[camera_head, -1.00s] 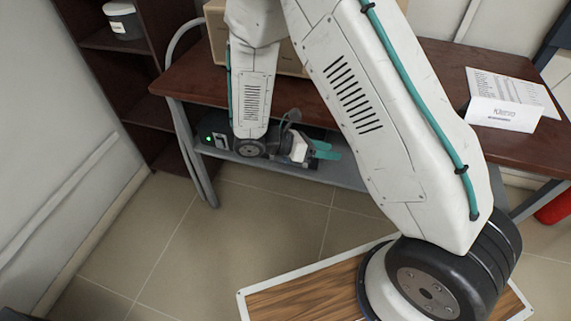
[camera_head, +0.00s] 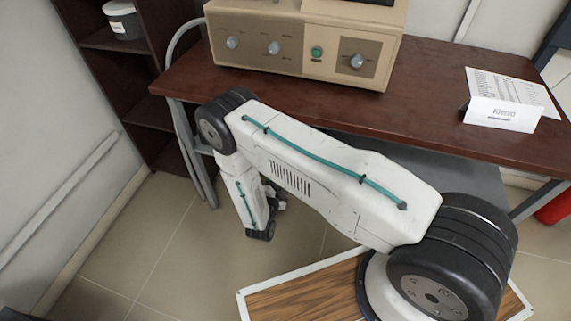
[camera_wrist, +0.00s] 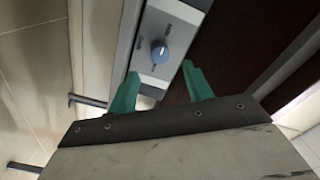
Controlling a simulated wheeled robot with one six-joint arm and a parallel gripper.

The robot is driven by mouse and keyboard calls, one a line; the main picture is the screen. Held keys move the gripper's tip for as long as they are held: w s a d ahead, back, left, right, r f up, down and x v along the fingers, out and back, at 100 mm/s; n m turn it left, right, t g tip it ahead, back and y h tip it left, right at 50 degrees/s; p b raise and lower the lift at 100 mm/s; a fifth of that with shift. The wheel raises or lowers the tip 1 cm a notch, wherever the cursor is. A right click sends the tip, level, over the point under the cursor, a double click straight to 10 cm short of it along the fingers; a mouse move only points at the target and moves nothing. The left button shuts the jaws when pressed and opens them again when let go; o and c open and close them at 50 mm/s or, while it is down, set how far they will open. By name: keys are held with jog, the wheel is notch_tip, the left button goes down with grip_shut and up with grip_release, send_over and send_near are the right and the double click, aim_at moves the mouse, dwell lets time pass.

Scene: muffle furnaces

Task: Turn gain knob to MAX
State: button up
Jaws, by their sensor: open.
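A beige unit (camera_head: 300,75) with several knobs and a green button (camera_head: 317,52) stands on the brown table (camera_head: 430,110). A dark shelf (camera_head: 120,85) stands at left. The floor (camera_head: 150,240) at lower left is clear.

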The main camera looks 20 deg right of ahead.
jog(key=x, duration=0.7)
jog(key=shift+w+d, duration=0.1)
jog(key=shift+c, duration=0.2)
jog(key=c, duration=0.9)
